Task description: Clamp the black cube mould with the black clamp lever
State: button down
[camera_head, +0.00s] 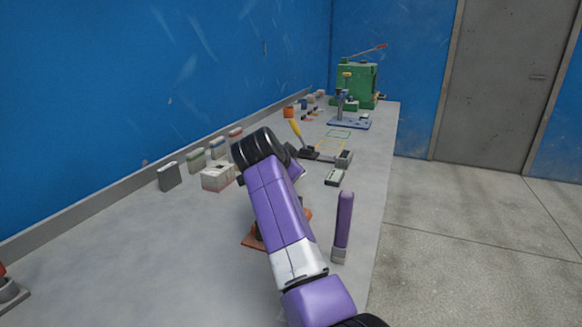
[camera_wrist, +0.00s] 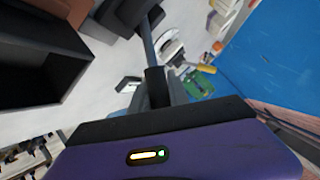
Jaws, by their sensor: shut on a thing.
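In the wrist view, my gripper (camera_wrist: 157,98) is shut around the black grip of the clamp lever (camera_wrist: 155,78). The lever's grey rod runs up from the grip, between dark parts near the top edge. The black cube mould (camera_wrist: 72,65) fills the left of the wrist view, with a dark hollow facing the camera and a brown surface along its upper edge. The gripper is to the right of the mould. I cannot tell whether the clamp touches the mould. In the head view, my arm hides the gripper, and a brown-orange plate (camera_head: 250,239) shows beside it.
A yellow-handled lever (camera_head: 296,130), a white block (camera_head: 217,178) and several small blocks line the bench (camera_head: 130,245). A blue-based press (camera_head: 349,122) and green machine (camera_head: 358,84) stand at the far end. The blue wall bounds the left; the near-left bench is largely clear.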

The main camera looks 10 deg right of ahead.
jog(key=c, duration=1.3)
grip_release()
jog(key=shift+o, duration=0.2)
jog(key=shift+s, duration=0.1)
jog(key=shift+s+a+r+p, duration=0.1)
jog(key=shift+s+r+p, duration=0.1)
jog(key=shift+p, duration=0.1)
jog(key=p+v, duration=0.4)
jog(key=v, duration=0.3)
